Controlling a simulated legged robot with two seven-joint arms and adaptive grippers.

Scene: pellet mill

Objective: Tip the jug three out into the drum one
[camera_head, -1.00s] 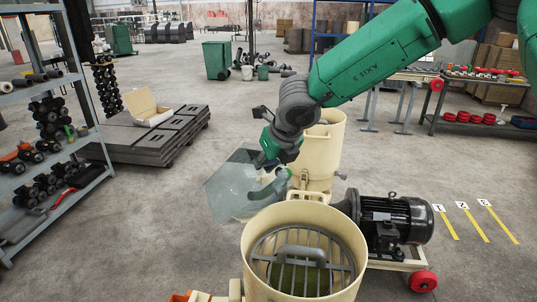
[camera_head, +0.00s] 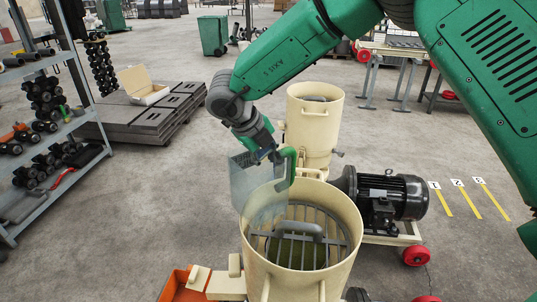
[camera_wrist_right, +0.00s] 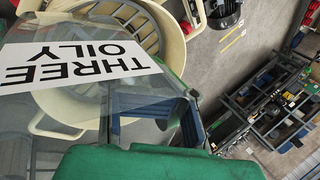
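Jug three (camera_head: 253,192) is a clear, see-through vessel with a green handle (camera_head: 291,168). Its label reading "THREE OILY" (camera_wrist_right: 80,65) shows upside down in the right wrist view. My right gripper (camera_head: 273,156) is shut on the jug at its handle and holds it over the left rear rim of the near cream drum (camera_head: 350,222). The jug looks close to upright; its contents cannot be made out. The drum is open, with a grey grate (camera_head: 300,235) and handle inside and green below. No number shows on it. My left gripper is not in view.
A second cream drum (camera_head: 315,130) stands behind. A black motor (camera_head: 392,197) on a red-wheeled frame is to the right. A shelf (camera_head: 60,130) of dark parts stands at left. Orange and cream parts (camera_head: 180,283) adjoin the near drum.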

